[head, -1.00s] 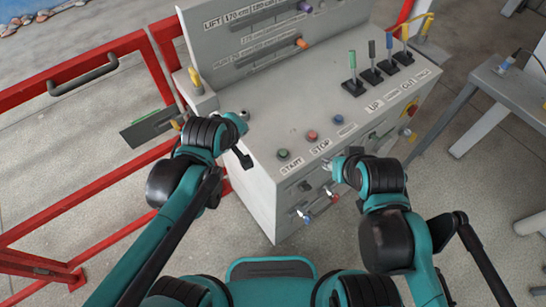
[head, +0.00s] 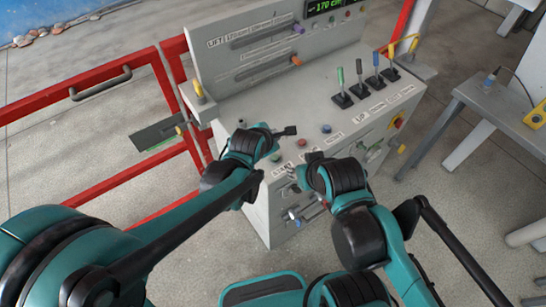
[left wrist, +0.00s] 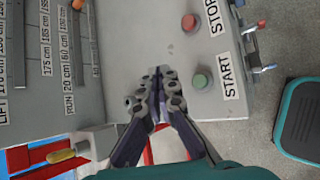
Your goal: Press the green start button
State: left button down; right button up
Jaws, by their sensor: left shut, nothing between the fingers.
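The green start button (head: 276,157) sits on the front edge of the grey console's sloping top, beside its START label. In the left wrist view the green button (left wrist: 200,81) is to the right of my left gripper (left wrist: 157,76), whose fingers are shut and empty. In the head view my left gripper (head: 290,131) is over the console top, behind the green button and apart from it in the picture. Its height above the panel is hard to tell. My right gripper (head: 313,157) is by the console's front edge, right of the START label; its fingers are unclear.
A red button (head: 302,142) and a blue button (head: 326,129) lie along the same edge, right of the green one. Several levers (head: 360,75) stand farther right. A red railing (head: 100,80) is at the left. A grey side table (head: 480,95) is at the right.

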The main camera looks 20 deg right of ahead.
aim_at(274, 159)
pick_arm(q)
notch_tip(274, 159, down, 9)
jog(key=b, duration=0.7)
jog(key=shift+r, duration=0.15)
dwell(1.2)
jog(key=shift+f+b, duration=0.45)
jog(key=shift+b, duration=0.05)
jog(key=shift+f+b, duration=0.45)
dwell(0.4)
dwell(0.4)
jog(key=shift+r+p, duration=0.75)
jog(key=shift+r, duration=0.2)
